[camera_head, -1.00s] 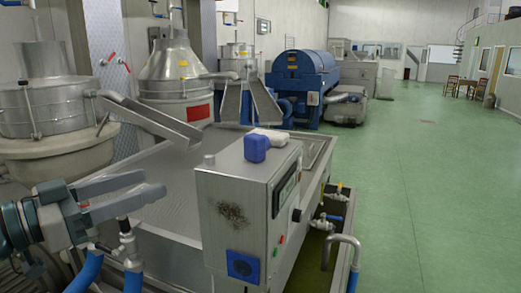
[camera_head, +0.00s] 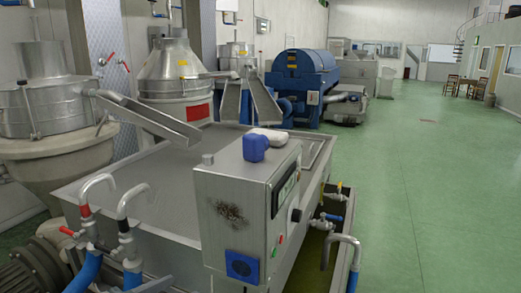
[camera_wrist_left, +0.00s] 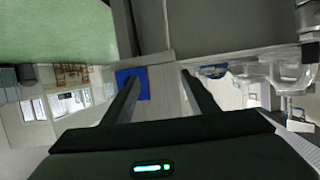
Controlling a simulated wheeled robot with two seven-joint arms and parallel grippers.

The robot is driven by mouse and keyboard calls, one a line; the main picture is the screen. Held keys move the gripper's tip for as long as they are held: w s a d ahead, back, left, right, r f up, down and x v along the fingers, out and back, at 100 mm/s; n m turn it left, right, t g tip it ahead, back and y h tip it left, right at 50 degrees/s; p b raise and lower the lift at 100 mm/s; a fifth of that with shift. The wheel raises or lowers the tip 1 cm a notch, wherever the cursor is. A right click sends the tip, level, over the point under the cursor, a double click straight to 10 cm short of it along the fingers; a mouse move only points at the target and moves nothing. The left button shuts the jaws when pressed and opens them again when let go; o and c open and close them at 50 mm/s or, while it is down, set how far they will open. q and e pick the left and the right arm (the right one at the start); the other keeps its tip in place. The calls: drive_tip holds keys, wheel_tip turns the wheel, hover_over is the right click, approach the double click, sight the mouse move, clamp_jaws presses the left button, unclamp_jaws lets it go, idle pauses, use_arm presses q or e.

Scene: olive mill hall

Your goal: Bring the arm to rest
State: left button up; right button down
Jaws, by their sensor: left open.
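My left gripper (camera_wrist_left: 161,78) shows in the left wrist view. Its two dark fingers are apart with nothing held between them. In the head view neither my left arm nor my left gripper is in the picture. My right gripper is in neither view.
A steel tank (camera_head: 140,250) with a control box (camera_head: 232,222) fills the front of the head view. Curved pipes (camera_head: 120,212) rise at the left.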

use_arm(q)
drive_tip(key=s+f+n+g+y, duration=0.25)
drive_tip(key=s+f, duration=0.25)
drive_tip(key=f, duration=0.7)
drive_tip(key=s+a+f+n+g+y, duration=0.1)
drive_tip(key=s+a+f+g+y, duration=0.15)
drive_tip(key=s+f, duration=0.8)
drive_tip(key=s+a+f+n+g+y, duration=0.15)
drive_tip(key=s+f+g, duration=0.25)
drive_tip(key=s+f, duration=0.85)
drive_tip(key=f, duration=1.1)
drive_tip(key=s+f, duration=0.2)
drive_tip(key=f, duration=1.1)
drive_tip(key=s+a+f+m+g, duration=0.1)
drive_tip(key=s+a+f+g, duration=0.1)
drive_tip(key=s+f, duration=1.5)
drive_tip(key=shift+s+a+y, duration=0.2)
drive_tip(key=shift+a+y, duration=0.15)
drive_tip(key=shift+a, duration=0.25)
